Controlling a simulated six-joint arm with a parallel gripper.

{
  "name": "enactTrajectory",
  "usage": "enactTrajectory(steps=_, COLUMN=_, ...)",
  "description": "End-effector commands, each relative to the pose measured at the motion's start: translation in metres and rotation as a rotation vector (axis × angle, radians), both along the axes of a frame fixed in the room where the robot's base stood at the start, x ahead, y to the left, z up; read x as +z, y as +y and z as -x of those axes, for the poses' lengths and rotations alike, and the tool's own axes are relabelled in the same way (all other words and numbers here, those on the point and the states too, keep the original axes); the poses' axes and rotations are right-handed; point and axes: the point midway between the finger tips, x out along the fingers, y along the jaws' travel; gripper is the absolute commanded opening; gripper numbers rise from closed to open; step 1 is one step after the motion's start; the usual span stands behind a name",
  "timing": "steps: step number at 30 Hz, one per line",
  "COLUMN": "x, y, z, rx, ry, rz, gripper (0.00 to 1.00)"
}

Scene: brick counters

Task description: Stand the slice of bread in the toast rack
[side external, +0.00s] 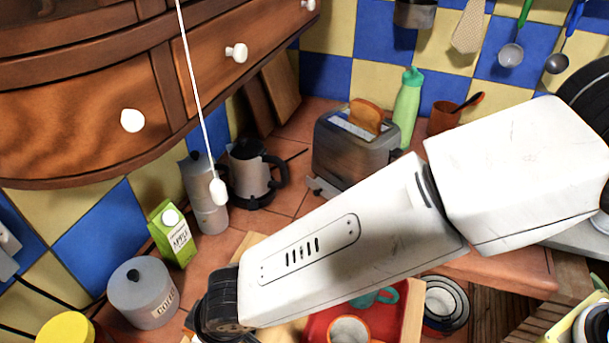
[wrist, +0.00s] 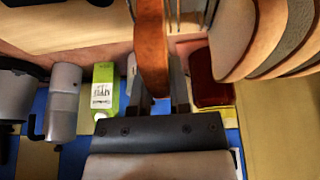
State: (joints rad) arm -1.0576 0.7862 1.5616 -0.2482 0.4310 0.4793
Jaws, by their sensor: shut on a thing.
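In the wrist view my gripper (wrist: 160,84) is shut on the slice of bread (wrist: 152,45), which shows edge-on as a tall brown strip running up from between the fingers. Several thin upright bars (wrist: 190,15) stand just right of the bread's far end; they look like part of the toast rack, but only a small part shows. I cannot tell whether the bread touches them. In the side view my arm's wrist is at the lower left, and the fingers, the held slice and the rack are hidden or out of frame.
A toaster (side external: 345,155) holds another slice (side external: 366,115). A green carton (side external: 173,236), a coffee pot (side external: 205,195), a kettle (side external: 250,178) and a grey canister (side external: 143,292) stand at the left. In the wrist view, rounded upright slabs (wrist: 232,40) crowd the right and a dark red jar (wrist: 208,88) stands near the fingers.

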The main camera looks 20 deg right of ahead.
Motion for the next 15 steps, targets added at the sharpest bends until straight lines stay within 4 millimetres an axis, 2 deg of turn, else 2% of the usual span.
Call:
enactTrajectory(steps=7, x=0.0, y=0.0001, z=-0.0001, rx=0.0, ry=0.0, rz=0.0, gripper=0.0)
enactTrajectory(steps=8, x=0.0001, y=0.0001, z=-0.0001, rx=0.0, ry=0.0, rz=0.0, gripper=0.32)
enactTrajectory(steps=9, x=0.0001, y=0.0001, z=-0.0001, rx=0.0, ry=0.0, rz=0.0, gripper=0.45)
enactTrajectory(steps=11, x=0.0, y=0.0001, z=-0.0001, rx=0.0, ry=0.0, rz=0.0, gripper=0.64)
enactTrajectory(steps=15, x=0.0002, y=0.0001, z=-0.0001, rx=0.0, ry=0.0, rz=0.0, gripper=0.64)
